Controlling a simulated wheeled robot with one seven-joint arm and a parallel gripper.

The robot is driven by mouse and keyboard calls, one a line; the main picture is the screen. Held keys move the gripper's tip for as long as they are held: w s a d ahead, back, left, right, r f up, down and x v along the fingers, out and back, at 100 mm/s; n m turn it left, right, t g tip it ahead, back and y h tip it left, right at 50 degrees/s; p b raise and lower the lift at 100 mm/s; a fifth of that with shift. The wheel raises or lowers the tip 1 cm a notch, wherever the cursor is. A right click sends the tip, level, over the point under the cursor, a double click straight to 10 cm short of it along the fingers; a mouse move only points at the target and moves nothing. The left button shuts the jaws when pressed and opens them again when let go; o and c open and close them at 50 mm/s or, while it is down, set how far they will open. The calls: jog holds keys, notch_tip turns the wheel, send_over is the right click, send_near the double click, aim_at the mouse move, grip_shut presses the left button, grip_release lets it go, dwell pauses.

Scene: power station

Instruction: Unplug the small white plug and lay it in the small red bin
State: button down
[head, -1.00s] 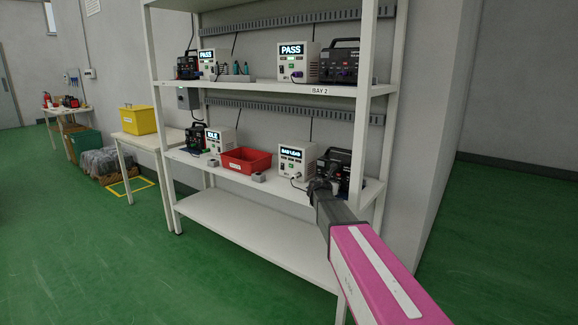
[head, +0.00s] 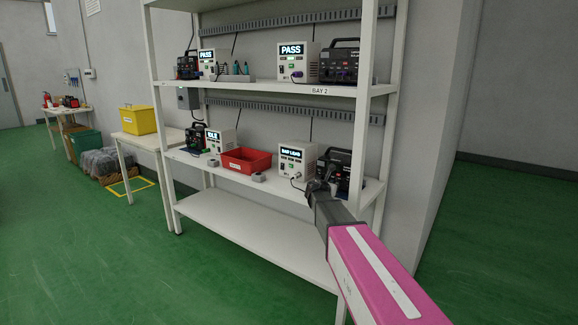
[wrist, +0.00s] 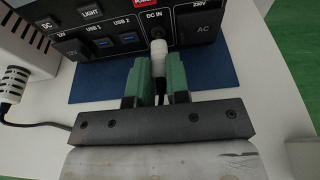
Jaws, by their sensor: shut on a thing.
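The small white plug (wrist: 158,60) sits at the DC IN socket of a black power unit (wrist: 110,28) in the wrist view. My gripper (wrist: 157,80) is shut on the plug, with a green finger pad on each side of it. The plug still appears to be at the socket; any small gap is not clear. In the head view my gripper (head: 322,186) is in front of the black power unit (head: 340,170) on the middle shelf. The small red bin (head: 247,161) stands on the same shelf, left of the white tester, and looks empty.
A white tester (head: 296,162) reading "BAD LEAD" stands between the bin and the power unit. Small grey blocks (head: 258,178) lie at the shelf's front edge. The upper shelf (head: 300,88) hangs above. A rack post (head: 385,150) stands to the right.

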jog(key=shift+s+a, duration=0.75)
jog(key=shift+s, duration=0.3)
